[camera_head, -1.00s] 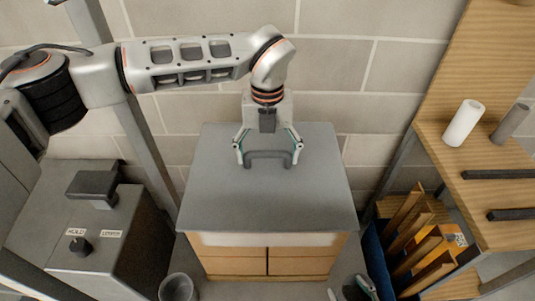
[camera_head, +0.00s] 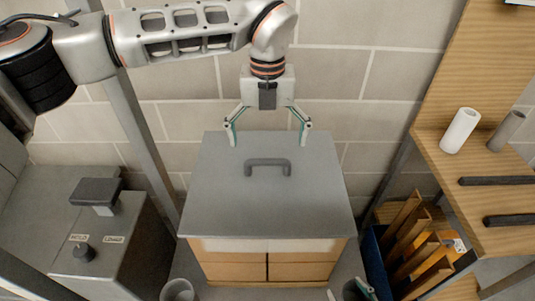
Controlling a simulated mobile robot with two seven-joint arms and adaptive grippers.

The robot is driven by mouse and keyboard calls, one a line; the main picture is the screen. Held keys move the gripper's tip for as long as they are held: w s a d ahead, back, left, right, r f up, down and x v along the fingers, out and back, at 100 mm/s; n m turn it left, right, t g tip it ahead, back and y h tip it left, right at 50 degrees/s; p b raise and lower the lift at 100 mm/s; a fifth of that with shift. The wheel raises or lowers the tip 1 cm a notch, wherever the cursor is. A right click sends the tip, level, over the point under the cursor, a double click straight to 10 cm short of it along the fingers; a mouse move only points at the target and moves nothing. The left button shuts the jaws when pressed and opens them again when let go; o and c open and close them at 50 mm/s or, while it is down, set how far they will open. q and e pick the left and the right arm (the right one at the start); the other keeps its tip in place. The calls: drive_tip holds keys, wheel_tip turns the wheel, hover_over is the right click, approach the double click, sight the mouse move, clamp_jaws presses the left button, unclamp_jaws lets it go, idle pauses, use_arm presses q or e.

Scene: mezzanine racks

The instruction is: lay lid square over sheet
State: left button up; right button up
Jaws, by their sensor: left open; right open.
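The lid (camera_head: 265,205) is a flat grey panel with a dark bar handle (camera_head: 268,163). It lies on a stack of tan cartons (camera_head: 238,270), its edges looking roughly in line with the stack. A pale strip (camera_head: 265,245), apparently the sheet, shows under the lid's front edge; the rest is hidden by the lid. My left gripper (camera_head: 268,142) is open and empty, above and behind the handle, its fingers apart on either side and clear of it. My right gripper (camera_head: 346,292) shows only as fingertips at the bottom edge, open, right of the cartons.
A grey machine with a knob (camera_head: 84,252) stands at the left beside a metal post. At the right, a wooden shelf (camera_head: 480,195) holds a white roll (camera_head: 460,131), a grey roll (camera_head: 506,131) and dark bars. A blue bin (camera_head: 373,262) with wooden dividers sits below. A grey cup (camera_head: 177,291) stands in front.

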sight(268, 159)
drive_tip(key=shift+s, duration=0.2)
use_arm(q)
wheel_tip(268, 159, up, 4)
drive_tip(key=shift+r, duration=0.2)
use_arm(e)
drive_tip(key=shift+a, duration=0.1)
